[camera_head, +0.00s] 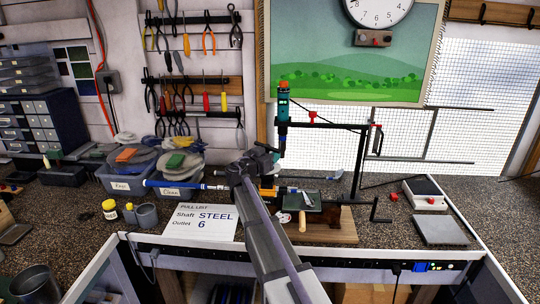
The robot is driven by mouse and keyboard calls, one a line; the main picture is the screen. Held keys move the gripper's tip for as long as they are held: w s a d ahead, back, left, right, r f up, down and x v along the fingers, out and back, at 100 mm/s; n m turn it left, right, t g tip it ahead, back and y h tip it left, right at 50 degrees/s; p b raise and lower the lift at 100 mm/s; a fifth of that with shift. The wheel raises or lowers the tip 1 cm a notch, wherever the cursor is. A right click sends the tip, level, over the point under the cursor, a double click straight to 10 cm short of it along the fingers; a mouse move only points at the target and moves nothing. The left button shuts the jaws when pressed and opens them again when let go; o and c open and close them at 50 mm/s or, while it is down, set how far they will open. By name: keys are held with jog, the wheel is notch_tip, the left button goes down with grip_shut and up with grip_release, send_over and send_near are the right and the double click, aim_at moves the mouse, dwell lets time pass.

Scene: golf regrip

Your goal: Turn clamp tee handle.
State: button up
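A black handle (379,211), which looks like the clamp tee handle, stands at the right end of the wooden clamp board (345,234). It has an upright bar and a short cross bar near its foot. My arm reaches up from the bottom middle, and my gripper (262,157) is left of the handle, well apart from it. The gripper is small and dark here, so its fingers cannot be made out. A shaft with a blue end (160,183) lies across the bench, passing behind my arm toward the clamp. My arm hides part of the clamp's left side.
A dark post with an arm and a teal tool (283,103) rises behind the clamp. A grey plate (439,227) and scale (425,194) sit right.

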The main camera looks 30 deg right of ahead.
jog(key=v, duration=1.1)
jog(key=shift+d, duration=0.1)
jog(key=shift+h, duration=0.5)
jog(key=a+b, duration=0.2)
jog(key=a, duration=0.1)
jog(key=a+f, duration=0.1)
jog(key=shift+w+a+f+b, duration=0.1)
jog(key=shift+w+a+b, duration=0.2)
jog(key=shift+w+b, duration=0.1)
jog(key=shift+c, duration=1.4)
jog(key=shift+h, duration=0.7)
jog(key=a, duration=0.2)
jog(key=a+r, duration=0.1)
jog(key=a, duration=0.2)
jog(key=shift+s, duration=0.15)
jog(key=c, duration=0.3)
jog(key=shift+d+r+m, duration=0.2)
jog(key=shift+d+m, duration=0.1)
jog(key=shift+d, duration=0.1)
jog(key=shift+c, duration=0.7)
jog(key=p+x, duration=0.2)
jog(key=x, duration=1.2)
grip_shut()
